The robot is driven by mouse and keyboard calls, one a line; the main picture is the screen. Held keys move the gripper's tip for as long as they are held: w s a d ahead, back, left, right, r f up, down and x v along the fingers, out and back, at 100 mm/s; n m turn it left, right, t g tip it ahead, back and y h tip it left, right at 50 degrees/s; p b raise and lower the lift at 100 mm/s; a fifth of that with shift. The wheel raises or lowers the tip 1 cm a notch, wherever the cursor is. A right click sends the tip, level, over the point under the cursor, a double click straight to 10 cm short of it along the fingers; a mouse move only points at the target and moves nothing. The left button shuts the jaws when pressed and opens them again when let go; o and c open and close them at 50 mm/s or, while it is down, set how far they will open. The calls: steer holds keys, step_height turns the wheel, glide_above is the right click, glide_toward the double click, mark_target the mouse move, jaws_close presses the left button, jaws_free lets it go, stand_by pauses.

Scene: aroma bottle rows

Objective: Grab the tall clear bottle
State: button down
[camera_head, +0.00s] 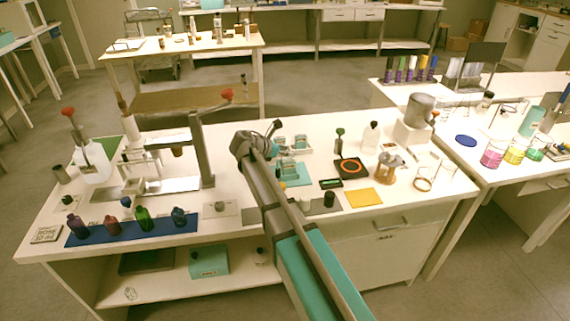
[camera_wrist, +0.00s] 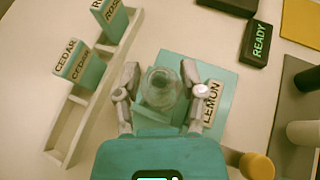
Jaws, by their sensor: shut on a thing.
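A clear round bottle (camera_wrist: 160,78) shows from above in the wrist view, between the two grey fingers. My gripper (camera_wrist: 161,88) is shut on it from both sides. The bottle is over a teal stand (camera_wrist: 222,82) with a white LEMON label (camera_wrist: 212,102) at its right. The view from straight above does not show how tall the bottle is or whether its base touches the stand. In the head view, my arm crosses the middle bench and the grip itself is hard to make out.
A pale rack with teal CEDAR (camera_wrist: 78,65) and ROSE (camera_wrist: 110,18) blocks stands left of my gripper. A black READY box (camera_wrist: 257,43) lies at upper right. Dark bottles, including a green one (camera_head: 144,218), stand on a blue mat (camera_head: 190,225) at the bench's front left.

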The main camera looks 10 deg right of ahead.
steer(key=shift+r, duration=0.15)
steer(key=s+a+r+p, duration=0.1)
steer(key=s+a, duration=0.2)
steer(key=a, duration=0.5)
steer(key=s+a+r+p, duration=0.2)
steer(key=s+a, duration=0.2)
steer(key=a, duration=0.4)
steer(key=shift+a, duration=0.35)
